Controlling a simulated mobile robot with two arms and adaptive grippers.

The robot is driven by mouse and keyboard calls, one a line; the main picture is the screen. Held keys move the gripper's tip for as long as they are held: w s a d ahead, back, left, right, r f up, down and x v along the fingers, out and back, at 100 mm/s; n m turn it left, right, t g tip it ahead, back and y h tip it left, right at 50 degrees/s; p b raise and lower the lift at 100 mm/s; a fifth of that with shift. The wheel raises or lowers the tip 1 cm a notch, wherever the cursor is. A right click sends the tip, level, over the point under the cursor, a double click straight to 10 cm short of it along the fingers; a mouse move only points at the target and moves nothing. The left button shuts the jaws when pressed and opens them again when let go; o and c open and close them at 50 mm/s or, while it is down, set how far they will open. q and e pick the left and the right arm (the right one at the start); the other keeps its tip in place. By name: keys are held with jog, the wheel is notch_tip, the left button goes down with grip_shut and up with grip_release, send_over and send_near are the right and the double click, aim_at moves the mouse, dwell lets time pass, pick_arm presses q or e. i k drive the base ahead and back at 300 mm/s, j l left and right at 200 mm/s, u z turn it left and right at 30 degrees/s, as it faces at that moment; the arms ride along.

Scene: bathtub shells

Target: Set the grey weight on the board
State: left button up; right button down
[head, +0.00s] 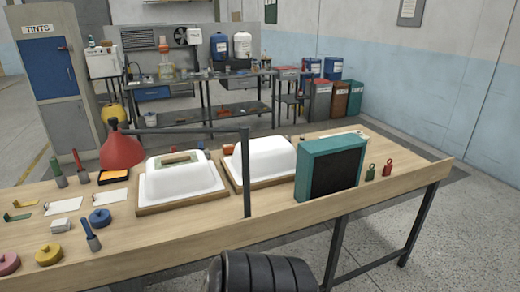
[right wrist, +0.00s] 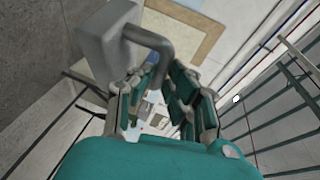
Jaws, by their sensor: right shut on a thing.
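The grey weight (right wrist: 105,38) is a block with a bent grey handle (right wrist: 155,45), at the upper left of the right wrist view. My right gripper (right wrist: 157,95) has its teal-padded fingers around the handle and is shut on it. I cannot make out the weight or either gripper in the head view. There, a small brown board (head: 179,157) with a pale green middle lies on top of the left white tub shell (head: 172,184). A tan-edged flat surface (right wrist: 212,42) shows behind the weight in the wrist view; I cannot tell which thing it is.
A second white shell (head: 265,157) sits to the right, near a teal box with a black face (head: 335,168). A dark post (head: 246,172) rises at the bench's front edge.

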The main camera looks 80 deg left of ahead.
aim_at(177, 158)
jog(key=u, duration=3.25)
